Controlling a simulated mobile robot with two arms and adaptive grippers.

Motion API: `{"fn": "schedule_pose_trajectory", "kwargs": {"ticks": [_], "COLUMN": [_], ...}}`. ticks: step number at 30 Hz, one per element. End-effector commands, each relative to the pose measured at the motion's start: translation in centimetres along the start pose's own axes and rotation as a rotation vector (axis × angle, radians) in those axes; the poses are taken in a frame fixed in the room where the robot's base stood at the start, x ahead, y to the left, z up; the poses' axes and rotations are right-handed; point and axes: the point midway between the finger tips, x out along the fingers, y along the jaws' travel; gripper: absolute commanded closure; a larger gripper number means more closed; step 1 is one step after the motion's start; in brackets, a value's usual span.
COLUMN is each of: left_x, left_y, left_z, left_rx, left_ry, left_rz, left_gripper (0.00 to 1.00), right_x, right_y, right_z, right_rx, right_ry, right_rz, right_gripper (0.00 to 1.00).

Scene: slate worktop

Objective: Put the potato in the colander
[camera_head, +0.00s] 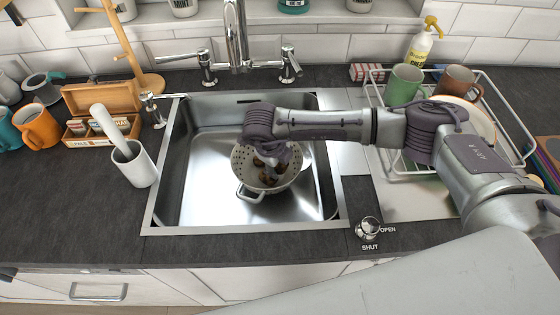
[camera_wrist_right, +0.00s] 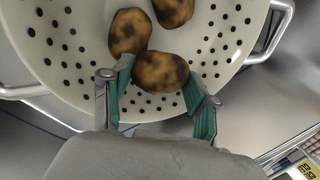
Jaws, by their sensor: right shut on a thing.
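The cream colander (camera_head: 238,162) with dark holes stands in the steel sink. It also fills much of the right wrist view (camera_wrist_right: 75,35). My right gripper (camera_head: 272,164) points down into the colander. In the right wrist view, the teal-padded fingers (camera_wrist_right: 159,80) are shut on a brown mottled potato (camera_wrist_right: 162,73), inside the colander's outline. Two other potatoes (camera_wrist_right: 129,32) (camera_wrist_right: 173,10) lie in the colander close to the held one. Whether the held potato touches the colander floor cannot be told. My left gripper is in neither view.
The steel sink (camera_head: 190,200) has bare floor left of the colander. A faucet (camera_head: 237,40) rises behind it. A dish rack (camera_head: 515,120) with mugs and plates stands right. A white pot with a pestle (camera_head: 140,170) stands left of the sink.

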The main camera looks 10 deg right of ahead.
Motion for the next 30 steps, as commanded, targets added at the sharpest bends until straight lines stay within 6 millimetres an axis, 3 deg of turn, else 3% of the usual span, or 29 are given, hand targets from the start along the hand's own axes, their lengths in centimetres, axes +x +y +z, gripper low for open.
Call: {"fn": "schedule_pose_trajectory", "kwargs": {"ticks": [12, 13, 17, 30], "left_x": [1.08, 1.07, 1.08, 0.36], "left_y": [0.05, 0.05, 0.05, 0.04], "left_z": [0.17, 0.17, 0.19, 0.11], "left_rx": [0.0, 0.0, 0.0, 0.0], "left_ry": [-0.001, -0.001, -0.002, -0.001], "left_rz": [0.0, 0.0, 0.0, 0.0], "left_gripper": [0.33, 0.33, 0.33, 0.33], "right_x": [0.95, 0.97, 1.01, 0.26], "right_y": [0.29, 0.3, 0.31, 0.06], "right_z": [-0.06, -0.08, -0.11, -0.02], "right_rx": [0.0, 0.0, 0.0, 0.0], "right_ry": [0.002, 0.002, 0.003, 0.001], "right_rz": [0.0, 0.0, 0.001, 0.0], "right_gripper": [0.8, 0.39, 0.18, 0.15]}}
